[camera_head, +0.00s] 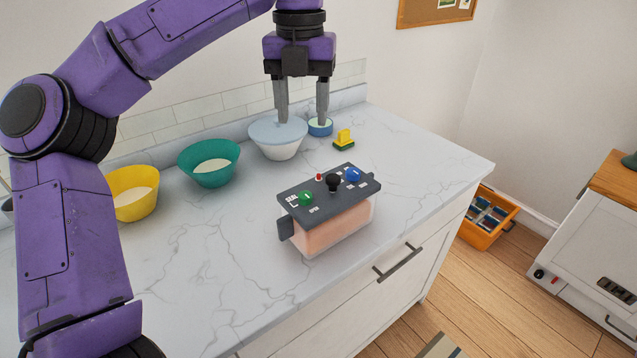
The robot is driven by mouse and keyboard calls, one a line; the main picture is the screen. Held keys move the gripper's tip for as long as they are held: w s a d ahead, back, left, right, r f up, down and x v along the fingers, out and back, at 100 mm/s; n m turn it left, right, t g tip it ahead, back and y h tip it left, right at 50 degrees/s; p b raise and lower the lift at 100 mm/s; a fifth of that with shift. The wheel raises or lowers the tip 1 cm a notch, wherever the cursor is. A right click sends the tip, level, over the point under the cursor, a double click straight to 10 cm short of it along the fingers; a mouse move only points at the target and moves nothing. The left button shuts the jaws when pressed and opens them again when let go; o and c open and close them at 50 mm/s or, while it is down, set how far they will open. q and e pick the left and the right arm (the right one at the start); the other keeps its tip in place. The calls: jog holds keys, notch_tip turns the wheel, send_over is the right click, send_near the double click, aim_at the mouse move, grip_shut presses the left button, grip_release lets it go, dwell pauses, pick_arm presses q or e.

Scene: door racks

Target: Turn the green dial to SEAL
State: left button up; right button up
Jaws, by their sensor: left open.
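The green dial (306,198) is on the left part of the dark top panel of a control box (330,188) with a pinkish body, on the marble counter. Small white labels sit beside the dial, too small to read. The panel also has a blue dial (353,175), a black knob (333,182) and a small red button or light (318,177). My left gripper (302,120) points down, open and empty, above and behind the box, in front of the light blue bowl in the picture. It is apart from the dial. My right gripper is not in view.
A yellow bowl (133,205), a teal bowl (209,173), a light blue-rimmed bowl (278,152) and a small blue bowl (320,128) line the wall side. A yellow-and-green item (344,140) stands behind the box. The counter (232,265) is clear left of the box.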

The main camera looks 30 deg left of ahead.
pick_arm(q)
jog(key=b, duration=0.6)
send_over(305, 194)
notch_tip(305, 194, down, 6)
notch_tip(305, 194, down, 11)
jog(key=shift+r+b, duration=0.15)
jog(key=shift+b, duration=0.4)
jog(key=shift+d, duration=0.1)
grip_shut()
